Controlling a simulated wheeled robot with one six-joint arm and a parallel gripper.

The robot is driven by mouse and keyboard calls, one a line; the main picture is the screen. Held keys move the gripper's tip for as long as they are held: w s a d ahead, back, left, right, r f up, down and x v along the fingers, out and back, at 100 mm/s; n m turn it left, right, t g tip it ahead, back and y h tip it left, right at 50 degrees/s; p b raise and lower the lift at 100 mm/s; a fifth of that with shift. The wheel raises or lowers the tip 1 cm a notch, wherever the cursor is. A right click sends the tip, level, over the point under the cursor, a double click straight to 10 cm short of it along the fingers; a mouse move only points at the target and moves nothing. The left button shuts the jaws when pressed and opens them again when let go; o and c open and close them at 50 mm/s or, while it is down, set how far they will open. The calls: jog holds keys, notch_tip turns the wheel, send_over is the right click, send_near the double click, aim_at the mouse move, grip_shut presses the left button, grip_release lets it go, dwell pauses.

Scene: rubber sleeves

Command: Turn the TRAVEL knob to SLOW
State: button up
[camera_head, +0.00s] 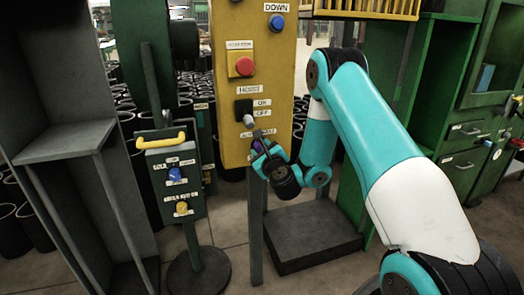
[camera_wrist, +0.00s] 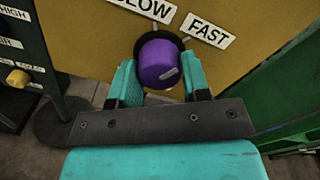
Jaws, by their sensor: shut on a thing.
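The purple TRAVEL knob (camera_wrist: 160,62) sits on the yellow panel in the wrist view, with a small pale mark on its face. The SLOW label (camera_wrist: 148,8) is above it, partly cut off by the frame's top edge. The FAST label (camera_wrist: 208,31) is at its upper right. My gripper (camera_wrist: 159,82) has one teal finger on each side of the knob and is shut on it. In the head view my gripper (camera_head: 262,152) is at the lower part of the yellow panel (camera_head: 225,100), largely covering the knob.
Above the knob on the panel are a HOIST ON/OFF switch (camera_head: 246,113), a red button (camera_head: 245,66) and a blue button (camera_head: 277,22). A green pedestal box (camera_head: 160,195) with blue and yellow knobs stands to the left. A dark block (camera_head: 315,240) lies on the floor below my arm.

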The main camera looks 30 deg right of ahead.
jog(key=n+p, duration=0.2)
jog(key=n, duration=0.9)
jog(key=shift+r, duration=0.1)
dwell(0.6)
jog(key=o, duration=0.9)
jog(key=shift+s+a, duration=0.1)
